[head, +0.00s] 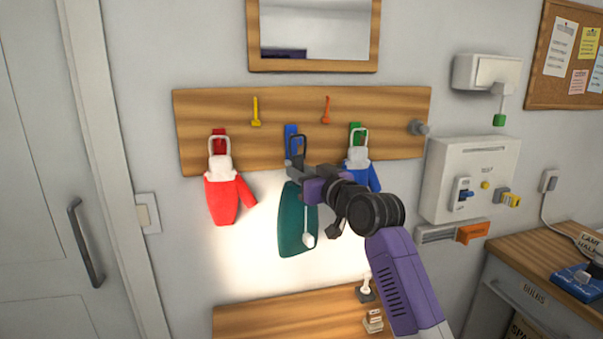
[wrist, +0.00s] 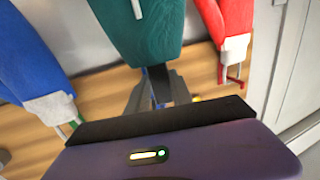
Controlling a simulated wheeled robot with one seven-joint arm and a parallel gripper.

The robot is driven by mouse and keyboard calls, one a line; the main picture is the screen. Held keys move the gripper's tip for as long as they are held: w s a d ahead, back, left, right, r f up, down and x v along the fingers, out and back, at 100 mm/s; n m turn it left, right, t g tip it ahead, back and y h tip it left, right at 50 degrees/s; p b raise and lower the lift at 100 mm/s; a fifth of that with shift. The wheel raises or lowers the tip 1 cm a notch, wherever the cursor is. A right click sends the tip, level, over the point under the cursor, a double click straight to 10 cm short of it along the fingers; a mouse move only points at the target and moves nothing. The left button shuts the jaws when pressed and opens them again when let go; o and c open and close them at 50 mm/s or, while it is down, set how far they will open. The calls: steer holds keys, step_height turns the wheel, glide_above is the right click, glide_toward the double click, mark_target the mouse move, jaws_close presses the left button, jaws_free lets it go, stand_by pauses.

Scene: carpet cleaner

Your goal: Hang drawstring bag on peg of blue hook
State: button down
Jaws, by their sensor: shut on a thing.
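The blue hook (head: 291,130) is fixed near the middle of the wooden wall board, between the red and green hooks. The dark teal drawstring bag (head: 292,222) hangs upright just below it, with a white cord end in front. Its black loop (head: 297,146) overlaps the blue hook; I cannot tell whether it is around the peg or only in front of it. My gripper (head: 299,172) is shut on the bag at its top, just under the loop. The wrist view shows the bag (wrist: 140,30) inverted, with the blue hook (wrist: 157,82) partly hidden behind my fingers (wrist: 155,98).
A red mitten-like item (head: 226,197) hangs on the red hook at left. A similar blue item (head: 358,176) hangs close at right on the green hook (head: 356,131). Yellow (head: 256,112) and orange (head: 326,109) pegs are empty. A wooden bench (head: 285,318) stands below.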

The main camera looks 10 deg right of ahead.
steer(key=shift+f, duration=0.1)
stand_by(0.7)
steer(key=c, duration=1.5)
jaws_free()
steer(key=shift+c, duration=0.2)
steer(key=shift+o, duration=0.9)
steer(key=shift+f, duration=0.1)
steer(key=o, duration=0.5)
steer(key=shift+o, duration=0.2)
steer(key=shift+s+d, duration=0.15)
steer(key=shift+s, duration=0.3)
steer(key=p+v, duration=0.1)
steer(key=v, duration=0.6)
